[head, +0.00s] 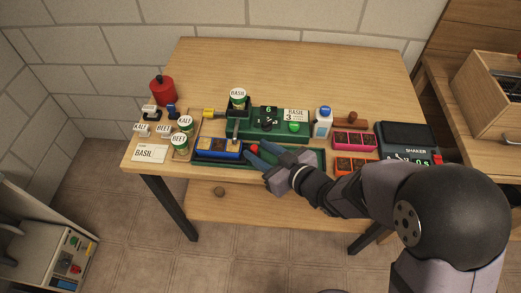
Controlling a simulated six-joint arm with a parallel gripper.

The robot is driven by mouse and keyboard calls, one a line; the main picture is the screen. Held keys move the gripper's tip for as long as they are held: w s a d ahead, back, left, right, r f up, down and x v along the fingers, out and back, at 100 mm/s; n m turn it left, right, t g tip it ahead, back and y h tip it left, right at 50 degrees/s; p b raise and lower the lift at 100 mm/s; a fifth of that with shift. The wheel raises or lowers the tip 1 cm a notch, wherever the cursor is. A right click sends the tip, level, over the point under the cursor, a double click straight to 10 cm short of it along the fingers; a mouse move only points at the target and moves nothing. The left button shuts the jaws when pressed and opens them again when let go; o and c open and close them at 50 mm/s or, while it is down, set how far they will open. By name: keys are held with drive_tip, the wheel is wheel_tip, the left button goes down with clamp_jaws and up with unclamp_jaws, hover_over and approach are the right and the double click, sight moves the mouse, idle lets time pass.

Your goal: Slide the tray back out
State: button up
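A blue tray (219,156) with compartments, some filled tan or brown, sits at the left end of a long green base (312,168) near the table's front edge. A red knob (254,148) shows at the tray's right end. My gripper (255,151) is at this knob, coming from the right, with its blue-grey fingers on either side of it. I cannot tell whether the fingers touch the knob. A green machine (275,132) stands behind the tray, with a green-and-white can labelled BASIL (238,98) on top of its left part.
A white bottle (322,122), pink (354,141) and orange trays (352,165) and a shaker (408,140) stand right. The table's back (290,65) is clear.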

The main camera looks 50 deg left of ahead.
sight(325, 165)
clamp_jaws()
drive_tip(key=w+d+p, duration=0.4)
drive_tip(key=w+d, duration=0.8)
drive_tip(key=shift+w+d, duration=0.1)
drive_tip(key=shift+w, duration=0.05)
unclamp_jaws()
drive_tip(key=shift+w+d, duration=0.1)
drive_tip(key=shift+d, duration=0.05)
